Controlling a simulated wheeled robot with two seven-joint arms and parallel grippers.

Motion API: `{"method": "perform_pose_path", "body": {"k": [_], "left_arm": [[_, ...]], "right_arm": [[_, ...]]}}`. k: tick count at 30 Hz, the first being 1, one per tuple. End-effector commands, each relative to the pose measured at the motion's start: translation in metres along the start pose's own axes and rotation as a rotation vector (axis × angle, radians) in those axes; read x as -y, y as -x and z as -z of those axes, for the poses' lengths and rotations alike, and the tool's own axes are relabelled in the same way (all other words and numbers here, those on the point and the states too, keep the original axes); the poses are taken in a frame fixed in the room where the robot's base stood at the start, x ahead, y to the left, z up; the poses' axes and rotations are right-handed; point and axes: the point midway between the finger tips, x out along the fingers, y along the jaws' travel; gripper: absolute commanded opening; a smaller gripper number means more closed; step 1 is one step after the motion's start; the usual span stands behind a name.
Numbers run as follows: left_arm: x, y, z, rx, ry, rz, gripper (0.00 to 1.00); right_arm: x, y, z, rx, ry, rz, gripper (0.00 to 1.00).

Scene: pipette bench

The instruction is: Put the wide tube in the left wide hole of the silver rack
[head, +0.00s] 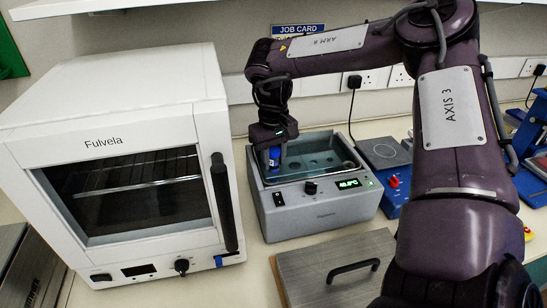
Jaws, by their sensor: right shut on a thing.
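My right gripper (273,142) is shut on a tube with a blue cap (274,155). It holds the tube over the left part of a grey water bath (322,217). Most of the tube below the cap is hidden or too small to make out. Inside the bath is a plate with several round holes (318,162), which looks teal-tinted; I cannot tell for sure that it is the silver rack. I cannot tell whether the tube is in a hole or above one. My left gripper is not in view.
A white oven marked Fulvela (105,142) stands close on the left of the bath. A grey lid with a black handle (335,275) lies in front. A blue device with a grey plate (385,153) stands to the right. Sockets line the back wall.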

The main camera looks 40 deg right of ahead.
Motion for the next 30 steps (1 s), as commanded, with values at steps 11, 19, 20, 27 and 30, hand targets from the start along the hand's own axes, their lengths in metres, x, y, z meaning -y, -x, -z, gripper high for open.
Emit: {"method": "perform_pose_path", "body": {"k": [11,19,20,27,30], "left_arm": [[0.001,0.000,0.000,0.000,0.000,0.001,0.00],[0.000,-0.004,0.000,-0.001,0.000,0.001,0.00],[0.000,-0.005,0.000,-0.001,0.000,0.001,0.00],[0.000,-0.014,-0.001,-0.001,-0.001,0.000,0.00],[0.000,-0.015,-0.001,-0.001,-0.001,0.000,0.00]], "right_arm": [[0.001,0.000,0.000,0.000,0.001,0.001,0.56],[0.001,0.010,0.001,-0.004,0.002,0.001,0.56],[0.001,0.015,0.002,-0.005,0.002,0.002,0.56],[-0.001,0.056,0.001,-0.007,-0.001,0.001,0.56],[-0.002,0.068,0.001,-0.004,0.000,-0.001,0.56]]}}
